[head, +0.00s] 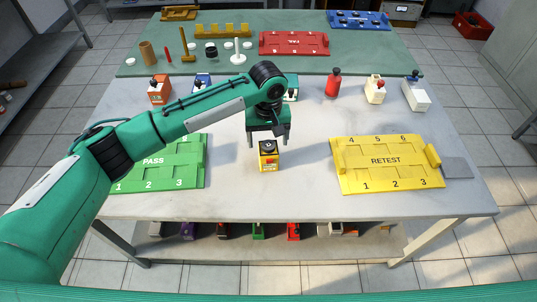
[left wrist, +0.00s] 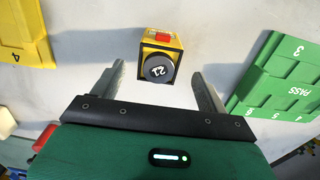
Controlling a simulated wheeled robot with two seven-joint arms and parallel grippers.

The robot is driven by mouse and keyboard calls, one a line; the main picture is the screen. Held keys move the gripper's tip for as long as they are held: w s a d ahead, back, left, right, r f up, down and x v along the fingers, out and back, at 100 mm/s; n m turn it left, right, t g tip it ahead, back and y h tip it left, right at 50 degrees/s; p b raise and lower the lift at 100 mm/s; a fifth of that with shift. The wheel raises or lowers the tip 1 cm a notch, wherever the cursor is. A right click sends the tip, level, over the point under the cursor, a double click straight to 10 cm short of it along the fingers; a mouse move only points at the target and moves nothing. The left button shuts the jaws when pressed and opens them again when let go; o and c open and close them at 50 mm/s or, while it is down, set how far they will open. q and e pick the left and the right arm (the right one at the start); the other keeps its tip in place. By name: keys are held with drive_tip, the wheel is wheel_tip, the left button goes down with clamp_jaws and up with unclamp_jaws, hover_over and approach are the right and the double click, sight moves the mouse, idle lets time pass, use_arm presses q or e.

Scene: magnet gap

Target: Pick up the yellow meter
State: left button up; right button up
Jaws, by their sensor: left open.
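The yellow meter (head: 268,159) is a small yellow box with a dark round knob on top and a red part on one face. It stands upright on the white table between the green PASS tray and the yellow RETEST tray. My left gripper (head: 269,137) is above and just behind it in the head view. In the left wrist view the meter (left wrist: 161,55) shows its grey round top marked with a number, slightly beyond the fingertips. My left gripper (left wrist: 160,80) is open, its two fingers apart with nothing between them. My right gripper is not in view.
The green PASS tray (head: 193,173) lies left and the yellow RETEST tray (head: 387,184) right. A red FAIL tray (head: 293,50) lies on the green mat behind. A red device (head: 333,86) and white ones stand at the back right. Table surface around the meter is clear.

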use_arm(q)
drive_tip(key=shift+w+f, duration=0.15)
drive_tip(key=shift+f, duration=1.45)
drive_tip(key=shift+w+f, duration=0.15)
drive_tip(key=shift+f, duration=1.4)
drive_tip(key=shift+c, duration=0.3)
drive_tip(key=c, duration=1.1)
